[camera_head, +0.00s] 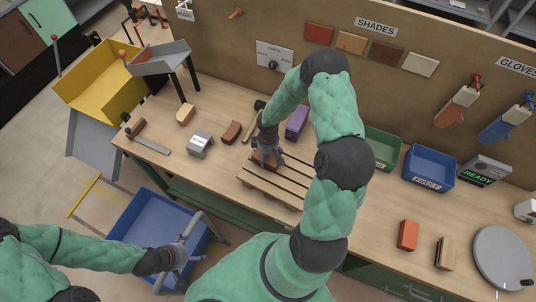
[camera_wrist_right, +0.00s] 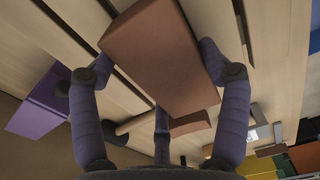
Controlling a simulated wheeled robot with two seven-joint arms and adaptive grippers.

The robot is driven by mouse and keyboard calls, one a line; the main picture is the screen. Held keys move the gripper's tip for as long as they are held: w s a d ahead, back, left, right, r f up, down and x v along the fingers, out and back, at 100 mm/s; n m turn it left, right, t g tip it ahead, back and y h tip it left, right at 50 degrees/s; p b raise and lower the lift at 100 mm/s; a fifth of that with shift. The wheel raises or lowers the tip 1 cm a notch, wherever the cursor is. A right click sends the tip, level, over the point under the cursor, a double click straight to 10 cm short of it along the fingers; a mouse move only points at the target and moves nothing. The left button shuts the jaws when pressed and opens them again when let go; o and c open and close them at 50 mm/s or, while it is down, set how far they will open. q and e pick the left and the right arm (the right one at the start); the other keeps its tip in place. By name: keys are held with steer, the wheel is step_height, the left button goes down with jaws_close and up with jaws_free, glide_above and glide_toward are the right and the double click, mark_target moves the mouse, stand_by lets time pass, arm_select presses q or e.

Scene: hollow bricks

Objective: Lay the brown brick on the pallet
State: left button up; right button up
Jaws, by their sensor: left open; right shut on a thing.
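The brown brick (camera_wrist_right: 160,58) is between the fingers of my right gripper (camera_wrist_right: 165,75) in the right wrist view. In the head view my right gripper (camera_head: 267,158) is low over the far left part of the slatted wooden pallet (camera_head: 268,190), and its fingers and arm hide most of the brick. I cannot tell whether the brick touches the slats. Pallet slats (camera_wrist_right: 100,95) show behind the brick in the wrist view. My left gripper (camera_head: 203,250) is open and empty, in front of the bench by the blue crate.
Another brown brick (camera_head: 231,132), a tan brick (camera_head: 186,115), a grey block (camera_head: 200,145) and a purple brick (camera_head: 297,122) stand around the pallet. Green (camera_head: 382,150) and blue (camera_head: 428,170) bins stand right. A blue crate (camera_head: 150,225) is below the bench edge.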

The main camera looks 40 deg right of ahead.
steer(key=shift+f, duration=0.1)
steer(key=o, duration=1.6)
step_height(320, 180, up, 12)
steer(key=s+a+f+m+y, duration=0.2)
steer(key=a+f, duration=0.3)
steer(key=a, duration=0.4)
steer(key=s+a+f+m+y, duration=0.1)
steer(key=s+a+f+y, duration=0.2)
steer(key=a, duration=0.6)
steer(key=s+a+f+m, duration=0.1)
steer(key=s+a+f, duration=0.1)
steer(key=s+a+f+m, duration=0.1)
steer(key=s+a+f, duration=0.1)
steer(key=s+a, duration=0.1)
steer(key=s+a+f+m+h, duration=0.1)
steer(key=s+a+f+m, duration=0.1)
steer(key=s, duration=0.1)
steer(key=shift+a, duration=0.2)
